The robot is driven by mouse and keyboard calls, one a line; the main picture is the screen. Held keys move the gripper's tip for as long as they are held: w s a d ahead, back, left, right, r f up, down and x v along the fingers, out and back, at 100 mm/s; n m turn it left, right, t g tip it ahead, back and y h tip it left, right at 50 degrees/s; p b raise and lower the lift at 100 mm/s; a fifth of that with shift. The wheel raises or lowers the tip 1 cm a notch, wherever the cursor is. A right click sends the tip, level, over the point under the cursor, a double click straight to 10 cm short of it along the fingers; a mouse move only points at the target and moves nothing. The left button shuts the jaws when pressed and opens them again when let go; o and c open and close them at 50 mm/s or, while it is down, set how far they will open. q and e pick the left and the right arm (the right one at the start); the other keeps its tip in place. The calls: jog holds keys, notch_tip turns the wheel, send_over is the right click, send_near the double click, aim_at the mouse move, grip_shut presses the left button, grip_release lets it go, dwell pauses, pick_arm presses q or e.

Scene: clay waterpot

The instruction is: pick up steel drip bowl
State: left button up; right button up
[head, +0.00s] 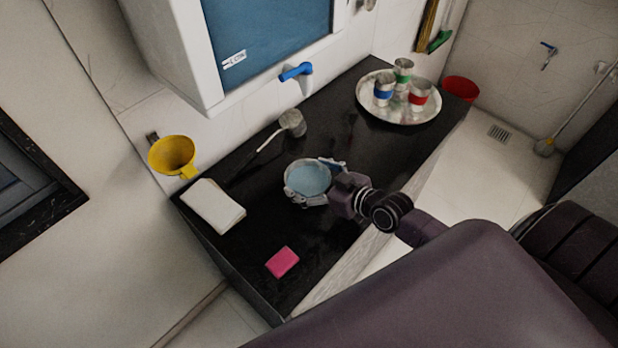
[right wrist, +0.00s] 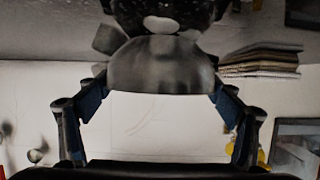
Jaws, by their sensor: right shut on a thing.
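The steel drip bowl (head: 307,178) is a small round bowl with a pale blue-grey inside, seen over the middle of the black counter in the head view. My right gripper (head: 319,184) comes from the right, with one finger on each side of the bowl, and is shut on it. In the right wrist view the bowl's grey side (right wrist: 160,66) sits between the two blue-padded fingers (right wrist: 160,92). I cannot tell whether the bowl touches the counter or is slightly above it. My left gripper is not in view.
On the black counter (head: 340,235) are a pink sponge (head: 282,262), a folded white cloth (head: 213,206), a long-handled ladle (head: 292,122) and a steel tray (head: 366,94) with three banded cups. A yellow funnel-like vessel (head: 172,155) is at left. A blue tap (head: 296,71) juts out above the back edge.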

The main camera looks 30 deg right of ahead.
aim_at(308, 189)
notch_tip(308, 189, up, 20)
jog(key=shift+s+a, duration=0.2)
jog(key=shift+s, duration=0.05)
jog(key=shift+w+f, duration=0.1)
